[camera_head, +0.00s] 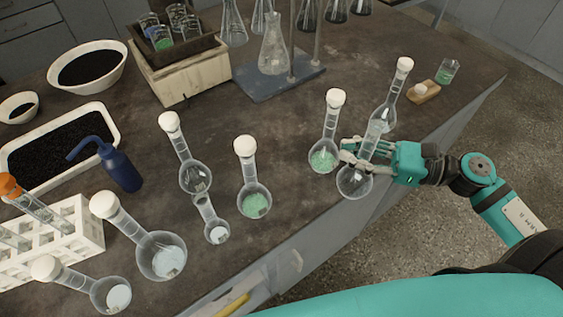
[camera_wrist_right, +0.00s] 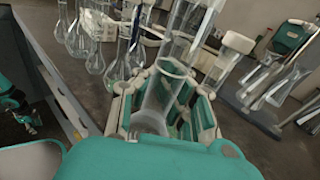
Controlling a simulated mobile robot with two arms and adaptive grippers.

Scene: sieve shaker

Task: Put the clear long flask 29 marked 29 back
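A clear, unstoppered long-necked flask (camera_head: 355,182) is upright at the table's front edge. Its open neck (camera_wrist_right: 160,95) also shows in the right wrist view. No number is readable on it. My right gripper (camera_head: 362,152) has its fingers on both sides of this neck and looks shut on it; in the wrist view the finger pads (camera_wrist_right: 165,105) lie close against the glass. Whether the bulb touches the table is unclear. What seems to be my left gripper (camera_wrist_right: 20,108) shows small at the left edge of the wrist view, too small to read.
A white-stoppered flask with green powder (camera_head: 323,158) stands just left of my right gripper. Another stoppered flask (camera_head: 384,115) stands close behind. Several more flasks, a blue wash bottle (camera_head: 119,168) and a white rack (camera_head: 75,235) fill the left. Free tabletop lies around the centre.

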